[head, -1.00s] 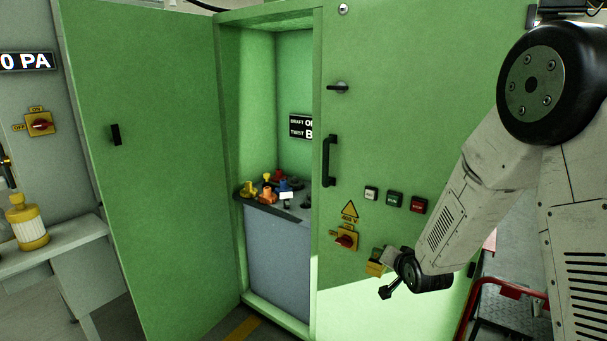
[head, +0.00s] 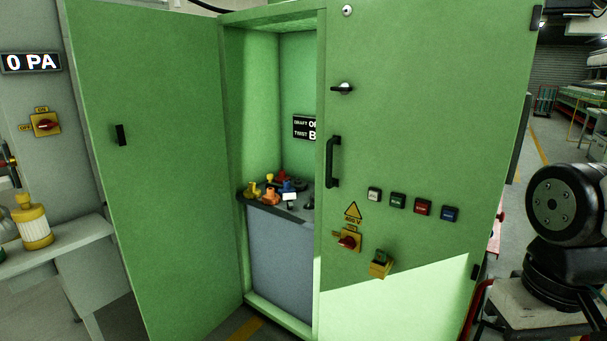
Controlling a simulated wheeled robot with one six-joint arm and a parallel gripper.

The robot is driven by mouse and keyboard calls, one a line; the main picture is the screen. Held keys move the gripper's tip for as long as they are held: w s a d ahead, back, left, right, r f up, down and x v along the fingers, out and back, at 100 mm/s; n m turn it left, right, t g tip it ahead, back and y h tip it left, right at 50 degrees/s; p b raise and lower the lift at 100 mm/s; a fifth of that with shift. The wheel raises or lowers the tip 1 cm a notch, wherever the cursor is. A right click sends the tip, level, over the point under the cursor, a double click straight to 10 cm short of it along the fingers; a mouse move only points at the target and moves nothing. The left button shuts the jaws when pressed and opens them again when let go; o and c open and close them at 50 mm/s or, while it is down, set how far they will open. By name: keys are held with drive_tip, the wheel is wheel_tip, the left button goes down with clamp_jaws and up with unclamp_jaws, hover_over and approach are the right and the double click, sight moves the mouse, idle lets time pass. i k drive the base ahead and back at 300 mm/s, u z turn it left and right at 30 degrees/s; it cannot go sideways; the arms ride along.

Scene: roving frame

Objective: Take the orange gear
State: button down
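An orange piece (head: 273,199), likely the orange gear, stands among several small coloured parts on top of a grey block (head: 280,250) inside the open green cabinet (head: 420,110). It is too small to make out teeth. A yellow part (head: 253,190) stands to its left, a red one (head: 284,175) behind it and a blue one (head: 289,186) to its right. My gripper is not in view; only dark joints of my arm show at the right edge, well away from the cabinet's opening.
The left cabinet door (head: 150,170) stands open; the right front panel, with a black handle (head: 333,162), switches and buttons, flanks the narrow opening. A bench (head: 60,247) at the left holds a yellow-and-white canister (head: 34,227). A sign (head: 304,127) hangs inside the cabinet.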

sight(271, 199)
drive_tip(key=u, duration=0.4)
drive_tip(key=k, duration=0.45)
drive_tip(key=u, duration=1.2)
drive_tip(key=i, duration=1.05)
drive_tip(key=z, duration=1.05)
drive_tip(key=i, duration=0.8)
drive_tip(key=z, duration=0.75)
